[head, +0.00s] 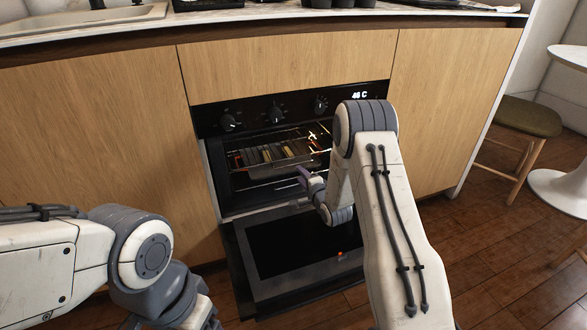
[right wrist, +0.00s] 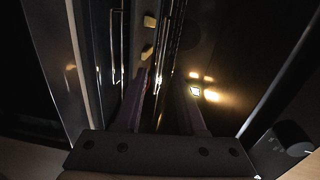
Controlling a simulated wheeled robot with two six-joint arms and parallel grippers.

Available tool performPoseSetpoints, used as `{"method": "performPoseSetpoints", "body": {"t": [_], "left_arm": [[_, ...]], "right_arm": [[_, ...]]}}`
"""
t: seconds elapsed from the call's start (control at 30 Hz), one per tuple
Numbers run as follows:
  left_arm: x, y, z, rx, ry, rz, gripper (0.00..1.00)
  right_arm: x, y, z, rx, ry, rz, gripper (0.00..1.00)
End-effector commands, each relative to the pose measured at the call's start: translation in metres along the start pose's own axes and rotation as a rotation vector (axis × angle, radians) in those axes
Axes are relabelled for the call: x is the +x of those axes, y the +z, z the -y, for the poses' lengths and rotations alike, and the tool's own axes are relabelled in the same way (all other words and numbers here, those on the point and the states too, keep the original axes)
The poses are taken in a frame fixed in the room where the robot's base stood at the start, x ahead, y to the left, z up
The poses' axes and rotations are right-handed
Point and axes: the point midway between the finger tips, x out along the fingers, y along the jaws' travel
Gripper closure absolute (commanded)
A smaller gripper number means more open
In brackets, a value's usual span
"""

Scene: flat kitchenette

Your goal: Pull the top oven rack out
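The oven (head: 220,165) is open, with its door (head: 290,250) folded down. The top oven rack (head: 285,137) is a wire rack inside the lit cavity, bearing a dark tray-like thing (head: 268,154) with several light strips. My right gripper (head: 302,174) is at the oven mouth, by the rack's front right. In the right wrist view the fingers of my right gripper (right wrist: 162,88) stand apart, and thin rack wires (right wrist: 168,55) run between and beyond them. I cannot tell whether they touch. My left arm is at the lower left, its fingertips out of frame.
The control panel (head: 275,112) with knobs lies above the cavity; a knob (right wrist: 294,138) also shows at the right wrist view's edge. Wooden cabinets (head: 110,120) flank the oven. A stool (head: 528,117) and a white table stand at the right. Wooden floor is clear at the lower right.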

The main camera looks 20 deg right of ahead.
Motion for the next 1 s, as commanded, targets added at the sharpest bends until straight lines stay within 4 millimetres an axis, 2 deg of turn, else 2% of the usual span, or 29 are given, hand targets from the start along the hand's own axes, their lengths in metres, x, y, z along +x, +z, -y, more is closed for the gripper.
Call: {"method": "performPoseSetpoints", "body": {"t": [0.03,0.17,0.27,0.5,0.7,1.0], "left_arm": [[0.002,0.000,0.000,0.000,0.000,0.000,0.25],[0.006,0.000,0.001,0.000,0.000,0.000,0.25],[0.014,0.001,0.001,0.000,0.000,0.000,0.25],[0.036,0.002,0.003,0.000,0.000,0.000,0.25],[0.047,0.003,0.003,0.000,0.000,0.000,0.25],[0.050,0.003,0.004,0.000,0.000,0.000,0.25]], "right_arm": [[0.001,-0.007,-0.005,0.025,-0.018,-0.007,0.61],[0.009,-0.011,-0.007,0.052,-0.042,-0.010,0.61],[0.023,-0.011,-0.007,0.052,-0.043,-0.009,0.61],[0.069,-0.011,-0.006,0.050,-0.043,-0.010,0.61],[0.095,-0.011,-0.004,0.050,-0.040,-0.009,0.61],[0.105,-0.012,-0.001,0.051,-0.037,-0.010,0.61]]}}
